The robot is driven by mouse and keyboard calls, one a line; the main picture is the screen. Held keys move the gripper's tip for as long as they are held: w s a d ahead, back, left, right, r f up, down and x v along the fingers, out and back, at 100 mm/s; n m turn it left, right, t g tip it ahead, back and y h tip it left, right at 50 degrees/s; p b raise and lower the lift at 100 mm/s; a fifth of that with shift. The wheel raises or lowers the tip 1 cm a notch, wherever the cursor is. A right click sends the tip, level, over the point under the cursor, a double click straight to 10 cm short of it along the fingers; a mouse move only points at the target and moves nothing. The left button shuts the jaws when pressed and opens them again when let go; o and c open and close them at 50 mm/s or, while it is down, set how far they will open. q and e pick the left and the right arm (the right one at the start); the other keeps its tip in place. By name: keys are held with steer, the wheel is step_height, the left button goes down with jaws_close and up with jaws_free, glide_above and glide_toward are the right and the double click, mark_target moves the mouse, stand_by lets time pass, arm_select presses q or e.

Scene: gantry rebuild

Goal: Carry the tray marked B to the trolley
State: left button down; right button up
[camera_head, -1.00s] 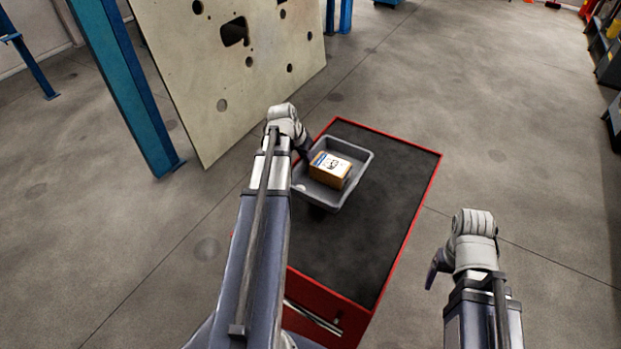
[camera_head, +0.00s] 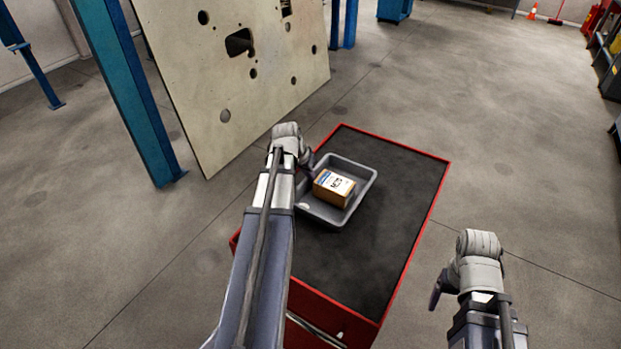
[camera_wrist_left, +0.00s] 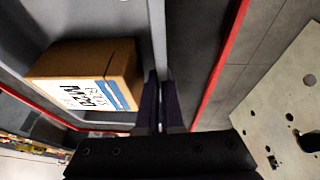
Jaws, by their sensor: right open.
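A grey tray (camera_head: 361,191) sits on the black top of a red-edged trolley (camera_head: 385,245), towards its far left part, and looks level. No letter B can be made out on it. A brown carton (camera_head: 333,188) with a white and blue label lies in the tray; it also shows in the left wrist view (camera_wrist_left: 110,60). My left gripper (camera_head: 307,169) is at the tray's left side. In the left wrist view its fingers (camera_wrist_left: 161,105) are closed on either side of the tray's rim. My right gripper (camera_head: 436,293) is open and empty, right of the trolley.
A pale board with holes (camera_head: 240,80) leans behind the trolley beside a blue post (camera_head: 125,95). The floor right of the trolley is clear. Dark shelving (camera_head: 608,75) stands at the far right.

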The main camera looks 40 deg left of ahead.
arm_select(q)
steer(key=shift+f, duration=0.2)
steer(key=c, duration=1.1)
jaws_free()
steer(key=shift+r, duration=0.1)
steer(key=shift+o, duration=0.2)
steer(key=shift+r, duration=0.1)
steer(key=p+v, duration=1.1)
steer(key=v, duration=0.1)
